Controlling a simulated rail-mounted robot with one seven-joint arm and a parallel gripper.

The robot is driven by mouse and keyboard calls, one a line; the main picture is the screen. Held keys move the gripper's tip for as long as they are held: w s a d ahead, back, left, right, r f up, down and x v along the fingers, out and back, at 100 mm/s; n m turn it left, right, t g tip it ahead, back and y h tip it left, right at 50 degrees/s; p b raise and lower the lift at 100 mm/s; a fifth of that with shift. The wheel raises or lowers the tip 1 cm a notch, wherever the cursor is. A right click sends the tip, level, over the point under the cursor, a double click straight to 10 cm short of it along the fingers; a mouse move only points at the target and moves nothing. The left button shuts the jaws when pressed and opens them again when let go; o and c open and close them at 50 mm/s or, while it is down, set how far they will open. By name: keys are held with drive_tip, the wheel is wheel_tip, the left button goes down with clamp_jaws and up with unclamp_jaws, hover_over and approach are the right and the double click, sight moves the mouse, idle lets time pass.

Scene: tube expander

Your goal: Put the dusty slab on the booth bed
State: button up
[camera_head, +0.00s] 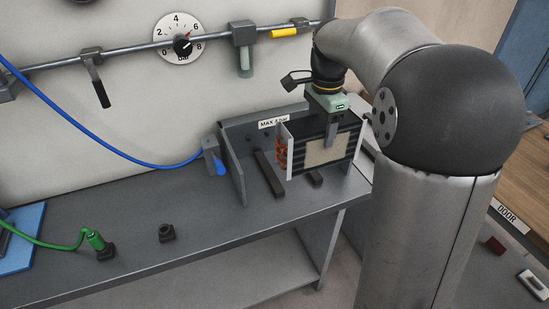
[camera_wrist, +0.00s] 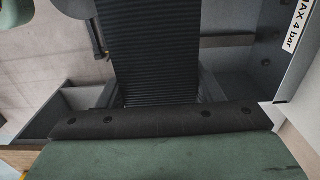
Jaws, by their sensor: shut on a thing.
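The dusty slab (camera_head: 311,153) is a black finned block with a pale end plate, copper-coloured bends on its left end and a beige dusty patch on its front. It stands upright inside the grey booth. My gripper (camera_head: 328,122) is shut on its top edge from above. The booth bed has two dark rails (camera_head: 268,173), which show beside and below the slab. I cannot tell whether the slab touches them. In the wrist view the slab's black ribbed face (camera_wrist: 158,55) runs away from my gripper; its lower edge is hidden.
The booth's left side wall (camera_head: 232,176) and labelled back wall (camera_head: 243,133) stand close to the slab. A blue-tipped nozzle (camera_head: 218,165) hangs at the left wall. The bench between is clear.

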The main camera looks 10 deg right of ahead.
drive_tip(key=w+a+f+p, duration=0.3)
drive_tip(key=w+a+f, duration=0.1)
drive_tip(key=w+f, duration=0.8)
drive_tip(key=shift+a+f+p, duration=0.2)
drive_tip(key=shift+a+p, duration=0.2)
drive_tip(key=shift+f, duration=0.1)
drive_tip(key=shift+f, duration=0.1)
drive_tip(key=o, duration=1.6)
wheel_tip(320, 180, up, 12)
drive_tip(key=b, duration=0.1)
drive_tip(key=shift+r, duration=0.2)
